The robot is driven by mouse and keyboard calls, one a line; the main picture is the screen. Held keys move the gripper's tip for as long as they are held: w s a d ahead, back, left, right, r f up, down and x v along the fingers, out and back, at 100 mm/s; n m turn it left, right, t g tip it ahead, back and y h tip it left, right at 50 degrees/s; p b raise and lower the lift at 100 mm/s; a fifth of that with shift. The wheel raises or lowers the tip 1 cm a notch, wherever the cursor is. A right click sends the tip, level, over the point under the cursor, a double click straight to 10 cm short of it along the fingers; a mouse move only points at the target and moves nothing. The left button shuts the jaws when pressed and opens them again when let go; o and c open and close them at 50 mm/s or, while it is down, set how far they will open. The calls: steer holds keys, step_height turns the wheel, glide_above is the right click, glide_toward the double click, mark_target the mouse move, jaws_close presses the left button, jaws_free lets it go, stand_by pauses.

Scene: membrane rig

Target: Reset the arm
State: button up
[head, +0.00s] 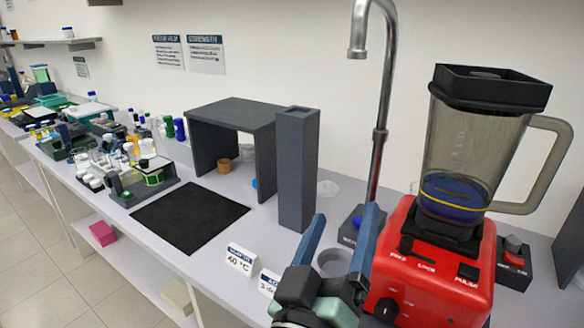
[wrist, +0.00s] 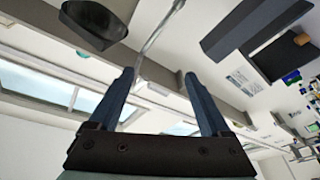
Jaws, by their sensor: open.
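My gripper (head: 340,238) is in the lower middle of the head view, in front of the red blender base (head: 440,265). Its two blue-grey fingers point up and stand wide apart with nothing between them. A round grey cup-like thing (head: 333,262) shows between the fingers, behind them; I cannot tell its distance from them. In the wrist view my gripper (wrist: 160,85) is also open and empty, with the ceiling, the wall and part of the tap (wrist: 155,45) beyond it.
A blender jug (head: 470,150) with blue liquid stands on the red base at right. A tall grey column (head: 297,170), a dark arch (head: 235,115) and a black mat (head: 190,217) are at centre. Label cards (head: 240,258) stand at the front edge. Crowded bottles fill the left bench.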

steer(key=s+a+r+t+y+p, duration=0.1)
steer(key=s+a+r+t+y, duration=0.1)
steer(key=r, duration=0.8)
steer(key=s+a+r+m+t+y+p, duration=0.1)
steer(key=s+a+r+t+y, duration=0.1)
steer(key=r, duration=0.8)
steer(key=s+a+r+m+t+y+p, duration=0.1)
steer(key=s+a+r+t+y, duration=0.1)
steer(key=r, duration=0.9)
steer(key=s+t+y, duration=0.1)
steer(key=s+t, duration=0.1)
steer(key=shift+s+y, duration=0.3)
steer(key=shift+s, duration=0.1)
